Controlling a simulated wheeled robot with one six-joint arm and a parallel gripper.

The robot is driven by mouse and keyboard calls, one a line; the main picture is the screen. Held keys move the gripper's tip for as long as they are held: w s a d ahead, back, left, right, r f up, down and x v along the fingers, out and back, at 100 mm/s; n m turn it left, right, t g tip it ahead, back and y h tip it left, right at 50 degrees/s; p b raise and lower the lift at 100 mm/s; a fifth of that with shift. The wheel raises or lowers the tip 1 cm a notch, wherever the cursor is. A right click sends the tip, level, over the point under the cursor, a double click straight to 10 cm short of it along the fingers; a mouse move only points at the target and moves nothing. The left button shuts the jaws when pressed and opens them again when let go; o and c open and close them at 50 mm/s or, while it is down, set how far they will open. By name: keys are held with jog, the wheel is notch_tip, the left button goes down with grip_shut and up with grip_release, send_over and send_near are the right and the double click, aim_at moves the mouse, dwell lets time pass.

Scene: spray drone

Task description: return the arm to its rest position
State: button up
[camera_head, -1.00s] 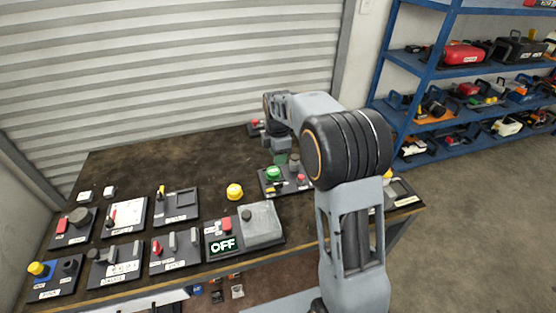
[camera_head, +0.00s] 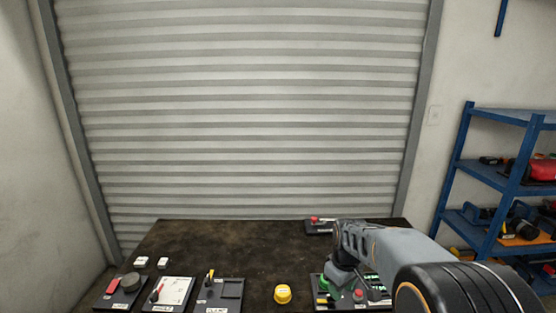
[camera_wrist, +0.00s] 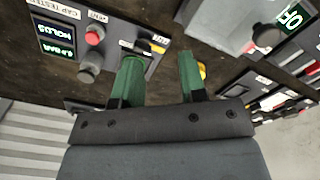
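My arm (camera_head: 395,255) reaches over the right part of the dark workbench (camera_head: 250,240) in the head view. Its end points down near a panel with a red button (camera_head: 359,294); my fingertips are hard to make out there. In the wrist view my gripper (camera_wrist: 160,75) shows two green fingers spread apart, with only the bench top visible between them. The cap tester panel (camera_wrist: 65,12), with lit screens and a red button, lies beside the left finger. I cannot tell how far the fingertips are above the bench.
Several control panels (camera_head: 172,290) stand along the left front of the bench. A yellow round cap (camera_head: 282,293) sits between them and my arm. A small panel (camera_head: 318,227) is at the back edge. A shutter (camera_head: 250,110) rises behind; blue shelves (camera_head: 500,180) stand right.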

jog(key=s+r+m+t, duration=0.1)
jog(key=s+r+m, duration=0.2)
jog(key=s, duration=0.5)
jog(key=s+r+m+t, duration=0.2)
jog(key=s+r+m, duration=0.1)
jog(key=s, duration=0.5)
jog(key=shift+a+r+m+t, duration=0.2)
jog(key=shift+a+m+t, duration=0.1)
jog(key=shift+a+m, duration=0.1)
